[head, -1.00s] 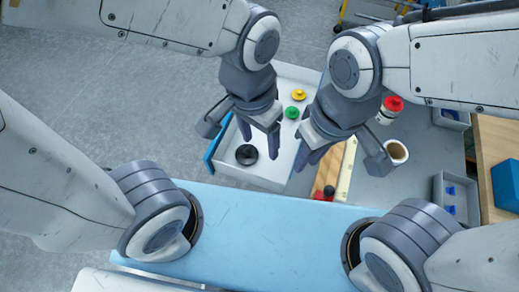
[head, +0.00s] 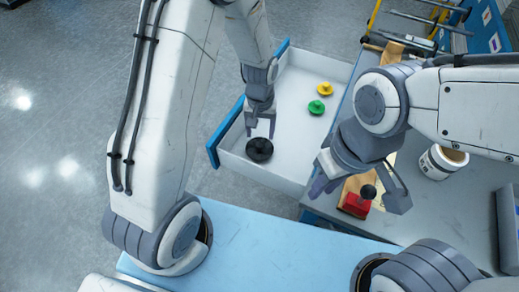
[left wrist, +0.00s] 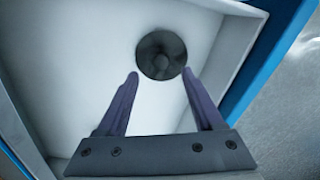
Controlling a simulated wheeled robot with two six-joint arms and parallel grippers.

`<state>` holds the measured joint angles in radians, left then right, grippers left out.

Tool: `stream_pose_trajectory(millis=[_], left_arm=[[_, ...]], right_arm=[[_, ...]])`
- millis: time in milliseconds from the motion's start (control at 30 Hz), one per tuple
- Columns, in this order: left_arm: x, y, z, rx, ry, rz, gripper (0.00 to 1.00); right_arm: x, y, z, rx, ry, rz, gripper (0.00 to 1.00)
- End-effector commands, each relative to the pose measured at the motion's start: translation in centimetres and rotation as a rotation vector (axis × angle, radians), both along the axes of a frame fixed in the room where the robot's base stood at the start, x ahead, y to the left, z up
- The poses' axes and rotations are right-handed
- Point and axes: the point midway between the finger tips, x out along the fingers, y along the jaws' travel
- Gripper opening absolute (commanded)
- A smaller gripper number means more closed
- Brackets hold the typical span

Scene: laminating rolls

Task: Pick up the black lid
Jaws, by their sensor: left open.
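The black lid (head: 259,150) is round and lies in the near left corner of a white drawer (head: 290,172) with blue ends. My left gripper (head: 260,126) points down into the drawer, open, just behind the lid in the head view. In the left wrist view the lid (left wrist: 161,55) shows just beyond and between the two fingertips (left wrist: 160,74), with nothing held.
A green lid (head: 316,107) and a yellow lid (head: 325,88) lie farther back in the drawer. A white can (head: 440,162) stands on the grey counter (head: 440,205) at right. The drawer's middle is clear. A light blue surface (head: 260,250) lies in front.

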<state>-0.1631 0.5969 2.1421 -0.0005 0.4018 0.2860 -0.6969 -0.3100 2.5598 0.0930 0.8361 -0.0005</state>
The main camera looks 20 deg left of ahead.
Motion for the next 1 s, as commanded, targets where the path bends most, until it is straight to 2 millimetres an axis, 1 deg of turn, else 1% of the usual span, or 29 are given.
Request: stream_pose_trajectory(millis=[33, 167, 400, 500, 767, 867, 900, 933, 967, 1000], left_arm=[[-0.1, 0.0, -0.6, 0.001, 0.003, 0.000, 0.68], [-0.1, 0.0, -1.4, 0.001, 0.002, -0.001, 0.68], [-0.2, 0.2, -5.0, 0.001, 0.004, -0.001, 0.68], [-0.2, 0.2, -5.8, 0.000, 0.003, -0.002, 0.68], [-0.1, 0.2, -6.1, 0.000, 0.000, -0.002, 0.68], [-0.1, 0.2, -6.1, 0.000, 0.000, -0.002, 0.34], [-0.1, 0.2, -6.1, 0.000, 0.000, -0.002, 0.18], [-0.1, 0.2, -6.1, 0.000, 0.000, -0.002, 0.07], [-0.1, 0.2, -6.1, 0.000, 0.000, -0.002, 0.00], [-0.1, 0.2, -6.1, 0.000, 0.001, -0.002, 0.00]], right_arm=[[0.0, 0.0, -0.1, 0.000, 0.000, 0.000, 0.27], [0.0, 0.0, -0.1, 0.000, 0.000, 0.000, 0.27], [0.0, 0.0, -0.4, 0.000, 0.000, 0.000, 0.27], [0.0, 0.0, -0.5, 0.000, 0.000, 0.000, 0.27], [0.0, 0.0, -0.5, 0.000, 0.000, 0.000, 0.27], [0.0, 0.0, -0.5, 0.000, 0.000, 0.000, 0.27], [0.0, 0.0, -0.5, 0.000, 0.000, 0.000, 0.27], [0.0, 0.0, -0.5, 0.000, 0.000, 0.000, 0.27], [0.0, 0.0, -0.5, 0.000, 0.000, 0.000, 0.27], [0.0, 0.0, -0.5, 0.000, 0.000, 0.000, 0.27]])
